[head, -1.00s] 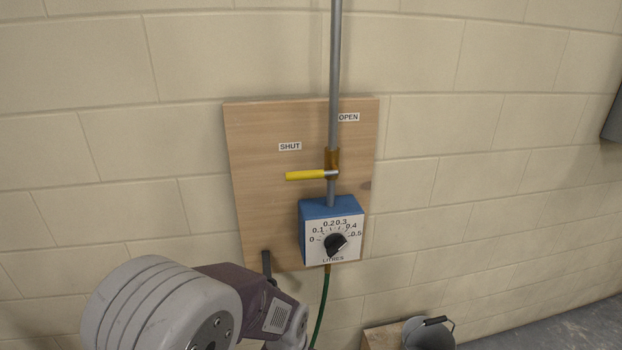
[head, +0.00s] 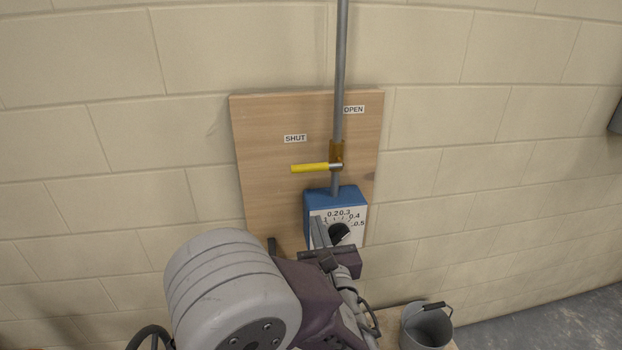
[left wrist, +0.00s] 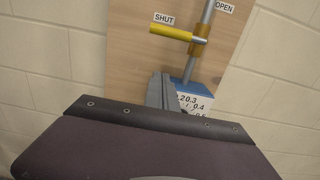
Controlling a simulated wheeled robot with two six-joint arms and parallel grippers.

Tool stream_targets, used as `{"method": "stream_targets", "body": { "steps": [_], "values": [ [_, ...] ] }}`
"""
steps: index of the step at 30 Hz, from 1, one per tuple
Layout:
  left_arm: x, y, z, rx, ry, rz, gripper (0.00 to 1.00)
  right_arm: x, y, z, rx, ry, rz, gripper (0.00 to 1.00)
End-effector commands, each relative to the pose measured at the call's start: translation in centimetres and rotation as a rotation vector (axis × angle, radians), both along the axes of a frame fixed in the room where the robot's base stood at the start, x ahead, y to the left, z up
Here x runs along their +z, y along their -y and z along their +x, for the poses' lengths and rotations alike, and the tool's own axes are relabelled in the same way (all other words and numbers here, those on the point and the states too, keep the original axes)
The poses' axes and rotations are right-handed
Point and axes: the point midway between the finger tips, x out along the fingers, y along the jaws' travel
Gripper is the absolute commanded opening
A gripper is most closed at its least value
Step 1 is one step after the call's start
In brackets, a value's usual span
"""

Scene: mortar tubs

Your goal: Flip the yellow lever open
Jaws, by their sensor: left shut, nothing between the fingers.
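The yellow lever (head: 309,168) sticks out level to the left from a brass valve (head: 336,154) on a grey vertical pipe (head: 340,80). It points to the side of the SHUT label (head: 295,138); the OPEN label (head: 354,109) is at the upper right. The lever also shows in the left wrist view (left wrist: 171,32). My left gripper (head: 318,226) is shut and empty, in front of the blue dial box and below the lever, apart from it. In the left wrist view its fingers (left wrist: 160,88) point up toward the lever. My right gripper is not in view.
The blue dial box (head: 321,203) with a black knob (head: 339,231) hangs under the valve, partly hidden by my gripper. The wooden board (head: 265,190) is on a block wall. A grey bucket (head: 427,326) stands at the lower right. The space left of the lever is clear.

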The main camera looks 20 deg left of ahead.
Motion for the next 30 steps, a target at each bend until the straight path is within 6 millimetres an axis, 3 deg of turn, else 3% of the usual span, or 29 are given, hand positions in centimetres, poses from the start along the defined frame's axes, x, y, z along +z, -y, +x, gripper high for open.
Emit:
{"method": "stream_targets", "body": {
  "steps": [3,14,27,30],
  "values": [
    [0.1,0.8,0.0,-0.021,-0.002,-0.001,0.00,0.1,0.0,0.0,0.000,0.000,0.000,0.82],
    [0.1,0.1,0.7,-0.014,-0.001,-0.004,0.00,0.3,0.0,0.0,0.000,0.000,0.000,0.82],
    [0.7,-5.1,8.2,-0.010,-0.002,-0.004,0.00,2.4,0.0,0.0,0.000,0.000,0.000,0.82],
    [2.8,-5.2,8.6,-0.016,0.001,-0.005,0.00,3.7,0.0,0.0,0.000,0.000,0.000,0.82]
  ]
}}
